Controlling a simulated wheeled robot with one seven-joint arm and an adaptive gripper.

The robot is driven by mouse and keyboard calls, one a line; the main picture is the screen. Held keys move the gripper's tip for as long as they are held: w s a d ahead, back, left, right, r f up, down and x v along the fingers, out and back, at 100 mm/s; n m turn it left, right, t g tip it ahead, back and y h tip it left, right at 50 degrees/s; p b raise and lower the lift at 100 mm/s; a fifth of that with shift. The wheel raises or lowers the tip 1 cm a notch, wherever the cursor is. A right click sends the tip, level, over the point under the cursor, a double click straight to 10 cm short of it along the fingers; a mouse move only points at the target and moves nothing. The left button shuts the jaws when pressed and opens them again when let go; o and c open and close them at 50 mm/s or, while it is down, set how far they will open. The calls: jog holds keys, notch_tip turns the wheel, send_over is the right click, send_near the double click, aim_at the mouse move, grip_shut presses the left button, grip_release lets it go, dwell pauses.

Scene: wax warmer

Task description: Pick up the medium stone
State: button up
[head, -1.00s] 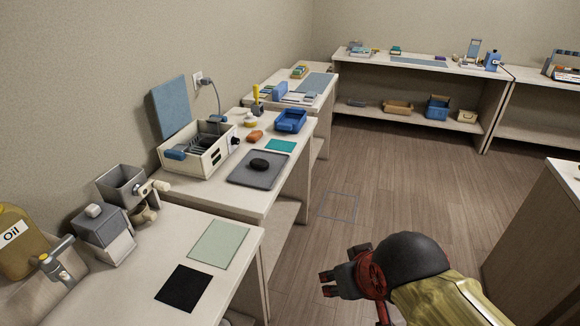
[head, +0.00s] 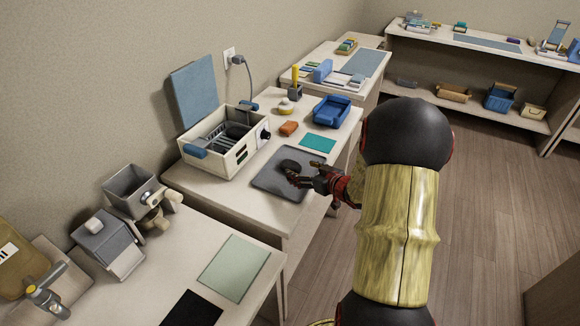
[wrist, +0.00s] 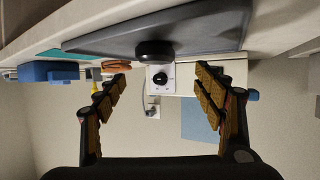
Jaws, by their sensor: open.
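The medium stone appears to be the dark oval stone (head: 289,166) lying on the grey tray (head: 268,184). In the wrist view the stone (wrist: 155,50) shows at the tray's surface, ahead of and between my fingers. My gripper (head: 300,177) is open at the stone's near right side in the head view. In the wrist view my gripper (wrist: 160,88) has its two fingers wide apart with nothing between the tips. The head view does not show clearly whether a finger touches the stone.
The white warmer box (head: 226,150) with its open blue lid stands left of the tray. A pale green mat (head: 234,267) lies on the nearer table.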

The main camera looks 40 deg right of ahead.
aim_at(291, 165)
jog(key=shift+f+b+x, duration=0.2)
jog(key=shift+b+x, duration=0.25)
jog(key=shift+x, duration=0.8)
jog(key=x, duration=0.1)
jog(key=b+x, duration=0.1)
jog(key=x, duration=0.1)
jog(key=b+x, duration=0.1)
jog(key=shift+d+f, duration=0.2)
jog(key=shift+d, duration=0.15)
jog(key=shift+w, duration=0.45)
jog(key=shift+c, duration=1.4)
jog(key=c, duration=1.1)
jog(key=shift+c, duration=0.5)
jog(key=shift+r, duration=0.15)
